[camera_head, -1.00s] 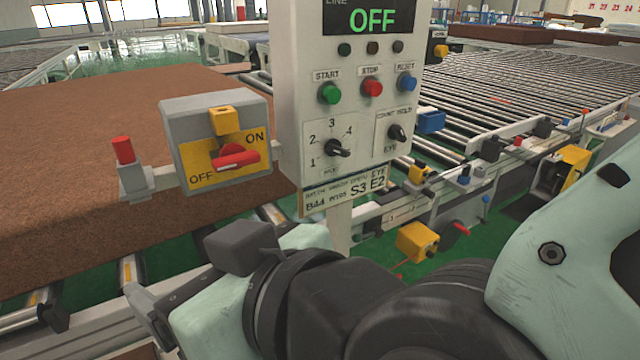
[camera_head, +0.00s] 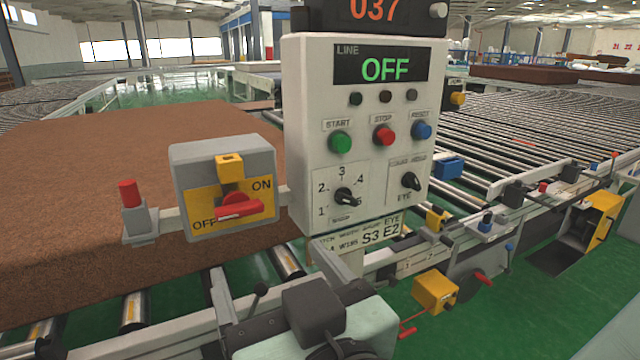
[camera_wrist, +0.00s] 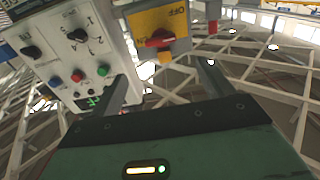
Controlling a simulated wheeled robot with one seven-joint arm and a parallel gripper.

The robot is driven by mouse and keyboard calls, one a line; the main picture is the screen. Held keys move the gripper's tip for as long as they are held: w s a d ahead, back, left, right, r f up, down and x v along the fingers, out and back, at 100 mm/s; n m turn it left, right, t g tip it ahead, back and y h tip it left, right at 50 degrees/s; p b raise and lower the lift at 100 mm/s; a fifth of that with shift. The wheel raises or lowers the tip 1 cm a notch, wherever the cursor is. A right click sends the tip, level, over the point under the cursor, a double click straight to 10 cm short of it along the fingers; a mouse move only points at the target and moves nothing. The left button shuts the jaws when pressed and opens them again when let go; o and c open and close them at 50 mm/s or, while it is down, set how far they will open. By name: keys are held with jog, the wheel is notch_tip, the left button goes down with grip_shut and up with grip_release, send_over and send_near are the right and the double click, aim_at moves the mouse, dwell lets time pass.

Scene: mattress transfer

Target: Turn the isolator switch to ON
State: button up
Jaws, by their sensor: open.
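The isolator switch is a grey box (camera_head: 180,160) with a yellow plate marked OFF at lower left and ON at upper right. Its red handle (camera_head: 240,210) lies nearly level, its pale-marked end on the OFF side. A yellow block (camera_head: 229,166) sits above the handle. In the wrist view the picture is upside down, and the red handle (camera_wrist: 160,39) shows ahead, between the finger directions. My gripper (camera_wrist: 162,72) is open and empty, with its two fingers apart and short of the handle.
The control panel (camera_head: 300,130) stands just right of the switch, with START, STOP and RESET buttons, knobs and a display reading LINE OFF. A red-topped post (camera_head: 130,195) is at the switch's left. A brown mattress (camera_head: 90,170) lies on rollers behind. Space directly before the switch looks clear.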

aim_at(241, 212)
jog(key=p+x, duration=0.6)
jog(key=x, duration=0.7)
jog(key=shift+s, duration=0.1)
jog(key=c, duration=1)
